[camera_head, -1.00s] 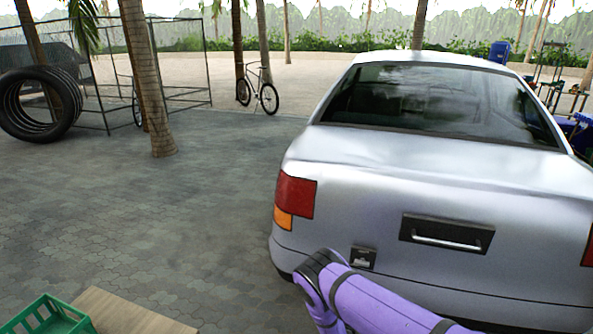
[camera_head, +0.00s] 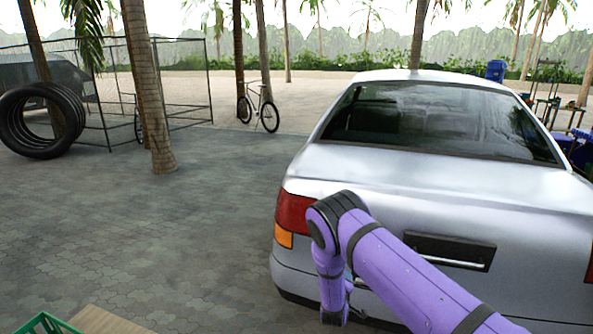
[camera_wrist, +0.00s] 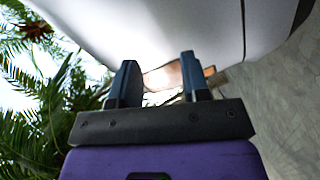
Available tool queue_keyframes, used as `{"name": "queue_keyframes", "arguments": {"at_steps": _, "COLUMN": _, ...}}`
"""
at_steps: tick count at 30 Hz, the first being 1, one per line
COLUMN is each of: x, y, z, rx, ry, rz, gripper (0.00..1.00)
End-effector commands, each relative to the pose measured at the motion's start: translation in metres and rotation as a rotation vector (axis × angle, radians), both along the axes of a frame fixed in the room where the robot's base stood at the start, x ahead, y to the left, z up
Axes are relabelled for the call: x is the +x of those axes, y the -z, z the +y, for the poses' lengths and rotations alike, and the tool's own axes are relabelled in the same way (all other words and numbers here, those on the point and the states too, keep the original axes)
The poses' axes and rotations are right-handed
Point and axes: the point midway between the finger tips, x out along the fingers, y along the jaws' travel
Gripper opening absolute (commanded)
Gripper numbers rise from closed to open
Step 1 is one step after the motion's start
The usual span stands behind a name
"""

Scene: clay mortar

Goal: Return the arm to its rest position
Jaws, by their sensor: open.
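My gripper (camera_wrist: 160,80) shows in the wrist view with its two dark fingers apart and nothing between them. Beyond the fingers is the pale body of the silver car (camera_wrist: 150,25), with a lit patch between the fingertips. In the head view my purple arm reaches in from the lower right and bends down at its elbow, in front of the rear of the silver car (camera_head: 410,180). The gripper's fingers cannot be made out in the head view. Whether any part of the arm touches the car cannot be told.
A green crate (camera_head: 48,322) and a wooden board (camera_head: 105,321) are at the lower left. Stacked tires (camera_head: 14,115), a palm trunk (camera_head: 148,90) and a bicycle (camera_head: 258,108) stand farther back. The paved ground (camera_head: 190,230) left of the car is clear.

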Motion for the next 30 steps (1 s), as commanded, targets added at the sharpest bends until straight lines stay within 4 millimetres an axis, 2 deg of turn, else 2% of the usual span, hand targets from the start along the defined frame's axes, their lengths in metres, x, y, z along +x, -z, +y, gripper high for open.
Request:
{"name": "queue_keyframes", "arguments": {"at_steps": 1, "x": 0.009, "y": -0.023, "z": 0.001, "rx": 0.050, "ry": 0.007, "rz": 0.007, "gripper": 0.43}}
{"name": "queue_keyframes", "arguments": {"at_steps": 6, "x": 0.026, "y": -0.085, "z": 0.003, "rx": 0.208, "ry": 0.024, "rz": 0.051, "gripper": 0.43}}
{"name": "queue_keyframes", "arguments": {"at_steps": 14, "x": 0.034, "y": -0.182, "z": 0.000, "rx": 0.430, "ry": 0.039, "rz": 0.118, "gripper": 0.43}}
{"name": "queue_keyframes", "arguments": {"at_steps": 23, "x": 0.014, "y": -0.293, "z": -0.012, "rx": 0.650, "ry": 0.052, "rz": 0.199, "gripper": 0.43}}
{"name": "queue_keyframes", "arguments": {"at_steps": 30, "x": -0.024, "y": -0.376, "z": -0.026, "rx": 0.796, "ry": 0.063, "rz": 0.268, "gripper": 0.43}}
